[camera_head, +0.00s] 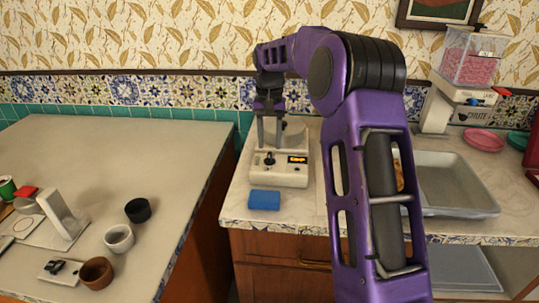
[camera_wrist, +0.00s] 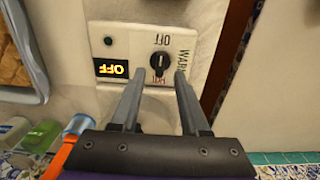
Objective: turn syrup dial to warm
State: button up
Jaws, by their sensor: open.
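The white syrup warmer (camera_head: 279,166) stands on the right counter, with a black dial (camera_head: 269,158) and a lit display (camera_head: 298,160) on its front panel. In the wrist view the panel appears turned over, and the display (camera_wrist: 111,69) reads OFF. The dial (camera_wrist: 159,61) has OFF, WARM and HOT labels around it, HOT partly hidden. Its pale mark lies along the line toward OFF. My gripper (camera_head: 271,146) points down over the panel. In the wrist view my gripper (camera_wrist: 156,76) is open and empty, fingertips on either side of the dial; contact cannot be told.
A blue block (camera_head: 264,200) lies in front of the warmer at the counter edge. My arm hides part of the right counter, where a grey basin (camera_head: 455,186) and a pink-filled dispenser (camera_head: 474,58) show. Several cups, including a black one (camera_head: 138,210), stand on the left counter.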

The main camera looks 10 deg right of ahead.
aim_at(269, 155)
jog(key=shift+f, duration=1.9)
grip_shut()
